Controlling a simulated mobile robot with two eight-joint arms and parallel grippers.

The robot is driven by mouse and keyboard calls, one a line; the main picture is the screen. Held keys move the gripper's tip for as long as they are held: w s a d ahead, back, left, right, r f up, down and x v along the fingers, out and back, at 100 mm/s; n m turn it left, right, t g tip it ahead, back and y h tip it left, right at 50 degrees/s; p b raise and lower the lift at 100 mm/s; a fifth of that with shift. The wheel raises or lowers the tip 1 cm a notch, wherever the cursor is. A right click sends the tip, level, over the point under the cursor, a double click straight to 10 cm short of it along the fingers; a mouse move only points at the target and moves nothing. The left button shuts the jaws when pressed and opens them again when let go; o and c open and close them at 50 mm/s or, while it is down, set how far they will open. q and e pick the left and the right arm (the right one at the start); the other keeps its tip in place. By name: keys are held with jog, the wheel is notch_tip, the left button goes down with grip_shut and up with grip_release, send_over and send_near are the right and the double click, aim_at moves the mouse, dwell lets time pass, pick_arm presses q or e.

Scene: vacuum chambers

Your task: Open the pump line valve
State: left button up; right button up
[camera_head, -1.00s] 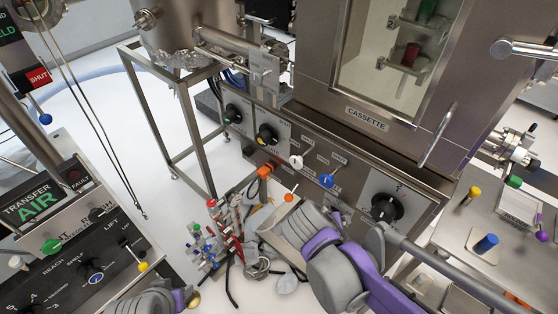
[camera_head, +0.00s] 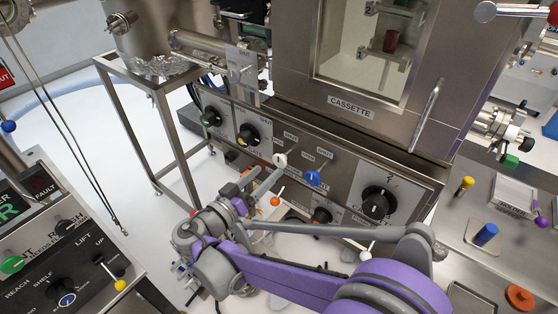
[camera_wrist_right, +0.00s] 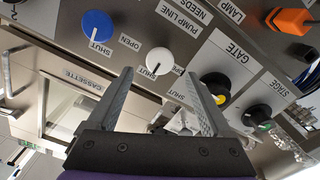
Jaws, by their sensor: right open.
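The pump line valve is a white knob (camera_head: 280,159) on the sloped front panel below the cassette chamber. In the right wrist view, this white knob (camera_wrist_right: 160,60) sits beside the words PUMP LINE, and its dark mark points toward a SHUT label. My right gripper (camera_head: 264,184) reaches up toward the knob from below. In the wrist view its two fingers (camera_wrist_right: 158,82) are apart, with the knob just beyond and between their tips in the picture. Contact is not visible. My left gripper is out of view.
A blue knob (camera_head: 313,178) sits close to the right of the white one. A black gate knob (camera_head: 248,135) is to the left and a large black dial (camera_head: 377,203) to the right. An orange-tipped part (camera_head: 275,201) lies just below the white knob.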

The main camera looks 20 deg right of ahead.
aim_at(278, 161)
jog(key=x, duration=0.6)
jog(key=shift+w+d, duration=0.2)
jog(key=shift+d, duration=0.1)
grip_shut()
